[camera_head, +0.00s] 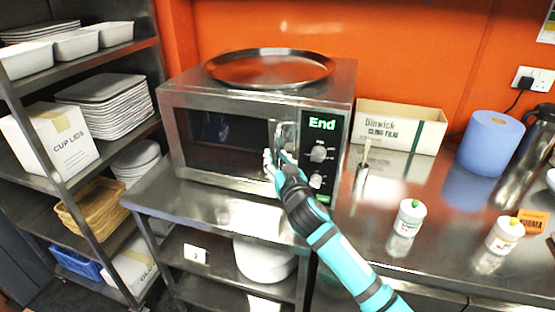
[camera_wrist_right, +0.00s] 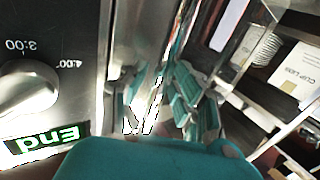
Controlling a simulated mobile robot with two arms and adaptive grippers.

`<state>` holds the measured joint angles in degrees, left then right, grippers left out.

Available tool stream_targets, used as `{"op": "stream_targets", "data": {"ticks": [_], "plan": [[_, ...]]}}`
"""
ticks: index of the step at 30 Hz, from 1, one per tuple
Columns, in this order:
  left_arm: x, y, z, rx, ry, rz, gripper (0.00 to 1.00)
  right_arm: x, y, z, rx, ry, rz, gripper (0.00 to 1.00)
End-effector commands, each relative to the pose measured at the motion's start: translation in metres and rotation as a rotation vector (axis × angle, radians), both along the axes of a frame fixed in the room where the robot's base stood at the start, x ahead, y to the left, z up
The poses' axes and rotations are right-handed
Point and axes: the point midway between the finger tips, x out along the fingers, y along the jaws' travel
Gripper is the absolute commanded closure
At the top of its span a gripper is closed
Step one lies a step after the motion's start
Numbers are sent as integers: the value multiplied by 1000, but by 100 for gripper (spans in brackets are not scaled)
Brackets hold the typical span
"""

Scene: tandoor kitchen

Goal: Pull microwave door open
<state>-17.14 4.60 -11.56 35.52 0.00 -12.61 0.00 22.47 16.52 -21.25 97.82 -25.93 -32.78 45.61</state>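The steel microwave (camera_head: 340,92) stands on a metal counter with a dark-windowed door (camera_head: 225,145) that looks shut. Its vertical handle (camera_head: 286,134) is at the right edge of the door, beside the control panel with a green "End" display (camera_head: 321,123). My right gripper (camera_head: 272,162), on a teal arm, reaches up to the lower part of the handle. In the right wrist view its teal fingers (camera_wrist_right: 158,108) are close to the steel door and handle; glare and reflections hide whether they close around it. A dial (camera_wrist_right: 28,88) and the display are left there. My left gripper is out of view.
A round tray (camera_head: 270,68) lies on top of the microwave. A cling film box (camera_head: 400,127), a blue roll (camera_head: 490,143) and white-bodied bottles (camera_head: 407,218) stand to the right. A shelf rack (camera_head: 105,225) with boxes and trays stands left, beside the door.

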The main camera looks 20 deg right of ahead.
Motion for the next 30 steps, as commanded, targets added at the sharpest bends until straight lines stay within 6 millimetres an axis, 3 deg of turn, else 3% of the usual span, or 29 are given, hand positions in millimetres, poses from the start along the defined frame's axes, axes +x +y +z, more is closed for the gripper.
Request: {"op": "stream_targets", "data": {"ticks": [1,6,30], "plan": [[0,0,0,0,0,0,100,0,0,0,0,0,0,80],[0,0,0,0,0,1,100,0,0,0,0,0,0,100],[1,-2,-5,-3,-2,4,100,-2,-1,-3,3,2,-31,100]]}}
